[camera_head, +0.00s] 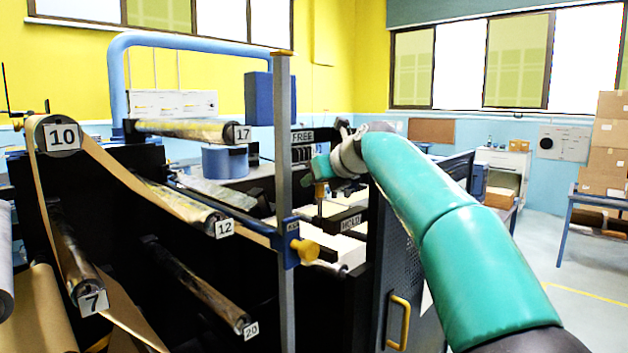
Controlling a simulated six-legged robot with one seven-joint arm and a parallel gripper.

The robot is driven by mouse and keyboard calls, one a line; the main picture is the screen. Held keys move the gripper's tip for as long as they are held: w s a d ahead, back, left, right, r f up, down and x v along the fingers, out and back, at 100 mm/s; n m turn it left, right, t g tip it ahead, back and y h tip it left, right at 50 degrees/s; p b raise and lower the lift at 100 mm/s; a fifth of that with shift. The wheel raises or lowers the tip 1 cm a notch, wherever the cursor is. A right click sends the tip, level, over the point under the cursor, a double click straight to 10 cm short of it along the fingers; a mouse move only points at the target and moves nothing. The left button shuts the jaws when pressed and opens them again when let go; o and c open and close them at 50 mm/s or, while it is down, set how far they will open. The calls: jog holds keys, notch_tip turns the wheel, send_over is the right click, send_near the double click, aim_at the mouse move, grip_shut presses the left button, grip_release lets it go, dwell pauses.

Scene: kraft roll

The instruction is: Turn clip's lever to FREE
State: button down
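A dark plate marked FREE (302,136) is beside the upright grey post, and a dark plate marked HOLD (350,222) is lower and to the right. Between them a small orange-brown piece (320,190) stands on a thin dark stem; it may be the clip's lever, but I cannot tell for certain. My gripper (325,170) is just above this piece, at the end of my green arm reaching in from the lower right. Its fingers are small and partly hidden, so I cannot tell whether they are open, shut or touching the piece.
The upright grey post (285,180) stands just left of my gripper, with a blue bracket and yellow knob (305,249). A dark panel has a yellow handle (399,322).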

jog(key=shift+d+f, duration=0.1)
jog(key=c, duration=1.3)
grip_release()
jog(key=shift+d, duration=0.1)
jog(key=v, duration=1.3)
jog(key=shift+s+r, duration=0.2)
jog(key=shift+r, duration=0.05)
